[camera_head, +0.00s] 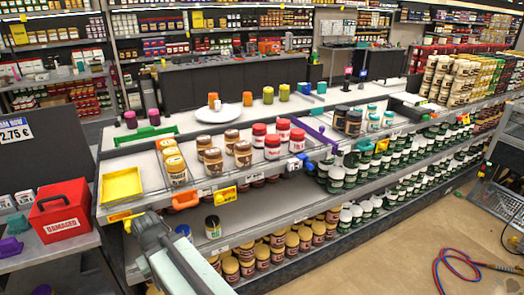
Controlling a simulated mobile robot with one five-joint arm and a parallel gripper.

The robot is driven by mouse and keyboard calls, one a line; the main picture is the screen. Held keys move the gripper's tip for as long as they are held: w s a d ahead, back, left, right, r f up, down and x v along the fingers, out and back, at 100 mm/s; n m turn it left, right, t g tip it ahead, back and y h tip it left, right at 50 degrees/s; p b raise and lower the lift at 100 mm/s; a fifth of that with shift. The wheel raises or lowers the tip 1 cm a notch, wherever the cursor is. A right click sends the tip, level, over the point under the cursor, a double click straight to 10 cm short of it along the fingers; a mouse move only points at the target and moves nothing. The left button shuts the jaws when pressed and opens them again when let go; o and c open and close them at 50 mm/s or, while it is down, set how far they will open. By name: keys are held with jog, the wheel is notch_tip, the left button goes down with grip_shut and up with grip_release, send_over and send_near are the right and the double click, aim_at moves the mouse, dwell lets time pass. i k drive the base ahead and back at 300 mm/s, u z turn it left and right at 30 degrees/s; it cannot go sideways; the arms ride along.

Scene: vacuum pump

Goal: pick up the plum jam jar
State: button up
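I cannot tell for sure which jar is the plum jam jar, as labels are too small to read. Small purple-topped containers (154,116) stand at the back left of the upper shelf. Red-lidded jars (272,147) and brown-lidded jars (213,162) stand in rows on the upper shelf. A single dark-lidded jar (213,227) stands on the shelf below. My grey arm reaches up from the bottom edge, and its end (150,228) is at the shelf's front left corner, apart from these jars. Its fingers cannot be made out.
A yellow tray (121,186) is at the upper shelf's left end. A red box marked DAMAGED (61,211) sits on a side table at left. Red and blue hoses (455,266) lie on the floor at right.

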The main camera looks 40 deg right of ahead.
aim_at(273, 142)
jog(key=u, duration=2)
jog(key=k, duration=2.7)
jog(key=z, duration=2.05)
jog(key=i, duration=1.05)
